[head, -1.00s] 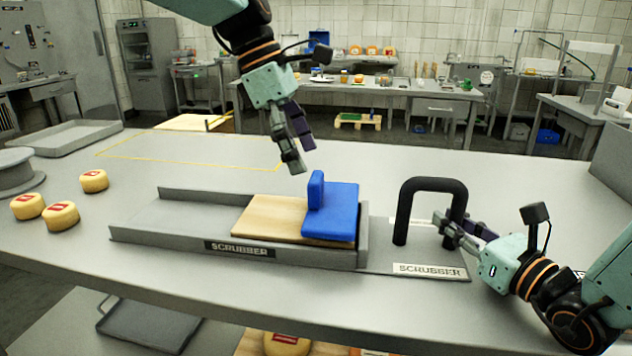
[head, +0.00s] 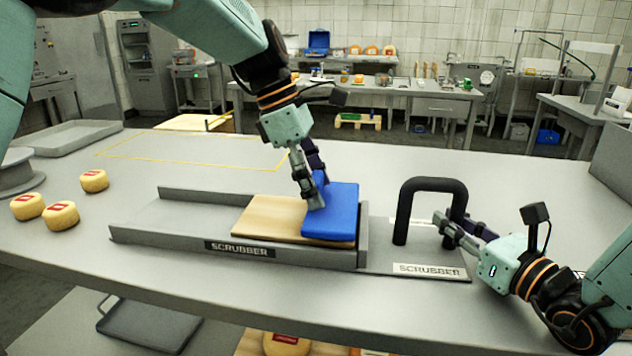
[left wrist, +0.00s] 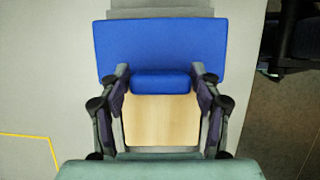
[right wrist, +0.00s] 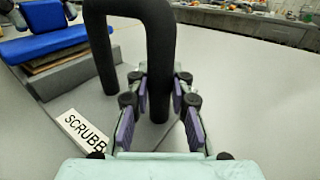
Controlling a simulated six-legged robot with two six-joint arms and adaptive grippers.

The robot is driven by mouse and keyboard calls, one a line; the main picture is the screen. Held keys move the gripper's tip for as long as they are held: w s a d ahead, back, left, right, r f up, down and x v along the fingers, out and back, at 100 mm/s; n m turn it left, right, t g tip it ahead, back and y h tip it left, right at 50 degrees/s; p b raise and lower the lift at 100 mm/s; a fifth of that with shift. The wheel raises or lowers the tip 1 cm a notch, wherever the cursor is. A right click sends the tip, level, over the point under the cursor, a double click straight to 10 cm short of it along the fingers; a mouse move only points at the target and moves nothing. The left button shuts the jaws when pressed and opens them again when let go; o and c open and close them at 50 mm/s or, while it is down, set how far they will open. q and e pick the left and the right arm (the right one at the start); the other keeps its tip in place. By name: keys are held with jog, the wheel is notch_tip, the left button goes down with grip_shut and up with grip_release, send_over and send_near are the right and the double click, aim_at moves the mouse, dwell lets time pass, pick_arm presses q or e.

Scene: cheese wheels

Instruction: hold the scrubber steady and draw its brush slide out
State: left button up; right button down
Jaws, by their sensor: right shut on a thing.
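The scrubber is a grey tray (head: 130,233) labelled SCRUBBER, with a base plate (head: 376,261) carrying a black arched handle (head: 403,215). In the tray lies a wooden board with a blue slide (head: 338,222) on its right end; the slide has an upright blue tab (left wrist: 161,82). My left gripper (head: 314,196) is open, its fingers down on either side of the tab; they look close to its ends. In the head view the fingers partly hide the tab. My right gripper (right wrist: 158,88) is shut on the near right post of the handle.
Several small yellow cheese wheels (head: 61,215) stand at the left of the table, near an empty grey tray (head: 70,138). A yellow outline (head: 180,154) marks the clear tabletop behind the scrubber.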

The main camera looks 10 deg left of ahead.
pick_arm(q)
grip_shut()
jog(key=s+a, duration=0.1)
jog(key=a, duration=2.1)
jog(key=shift+a, duration=0.1)
pick_arm(e)
jog(key=shift+d, duration=0.1)
pick_arm(q)
jog(key=shift+o, duration=2.1)
grip_release()
jog(key=v, duration=1.2)
